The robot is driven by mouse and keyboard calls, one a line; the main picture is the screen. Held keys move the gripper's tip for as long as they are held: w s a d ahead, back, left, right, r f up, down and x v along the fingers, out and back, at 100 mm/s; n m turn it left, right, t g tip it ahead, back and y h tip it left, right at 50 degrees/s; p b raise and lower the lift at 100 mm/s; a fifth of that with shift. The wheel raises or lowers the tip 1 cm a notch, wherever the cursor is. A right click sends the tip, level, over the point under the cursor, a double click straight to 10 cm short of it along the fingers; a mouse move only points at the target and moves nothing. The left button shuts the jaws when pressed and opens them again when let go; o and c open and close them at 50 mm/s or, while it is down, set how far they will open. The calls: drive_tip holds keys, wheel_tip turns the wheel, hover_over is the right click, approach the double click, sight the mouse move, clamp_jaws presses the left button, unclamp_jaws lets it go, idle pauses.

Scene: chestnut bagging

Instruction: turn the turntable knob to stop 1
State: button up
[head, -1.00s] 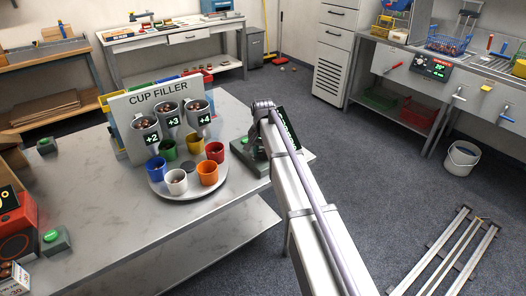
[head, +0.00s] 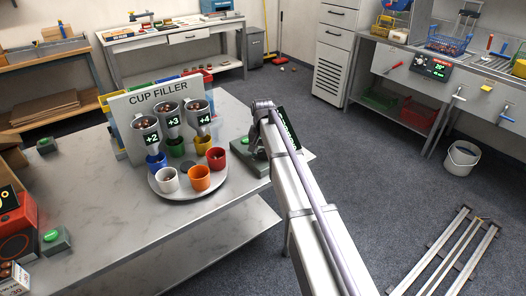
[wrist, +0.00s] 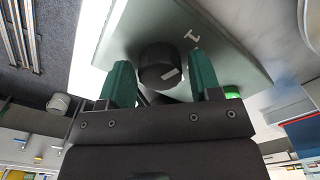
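The turntable (head: 176,194) is a pale round plate in front of the cup filler panel (head: 157,100). It carries white (head: 168,180), orange (head: 200,179), red (head: 216,158), yellow (head: 203,143), green (head: 175,148) and blue (head: 157,162) cups around a grey hub. In the wrist view the black knob (wrist: 158,62) with a white pointer mark sits on a pale green plate (wrist: 225,60). My gripper (wrist: 160,72) has its teal fingers on either side of the knob, seemingly closed on it. A white mark (wrist: 192,36) is on the plate. In the head view my arm hides the knob.
Chestnut hoppers marked +2, +3 and +4 (head: 204,120) stand above the back cups. A green button (head: 54,237) lies at the table's left. The table front (head: 130,225) is clear. A white bucket (head: 462,157) and metal rails (head: 455,255) are on the floor at right.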

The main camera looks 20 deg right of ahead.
sight(263, 151)
drive_tip(key=shift+o, duration=0.7)
drive_tip(key=shift+r, duration=0.1)
wheel_tip(263, 151, up, 11)
drive_tip(key=p, duration=1.1)
drive_tip(key=shift+f, duration=0.2)
drive_tip(key=s+a+n, duration=0.2)
drive_tip(key=s, duration=1.3)
drive_tip(key=s+a+n, duration=0.2)
drive_tip(key=s, duration=1.2)
drive_tip(key=shift+s+n, duration=0.4)
drive_tip(key=shift+a, duration=0.1)
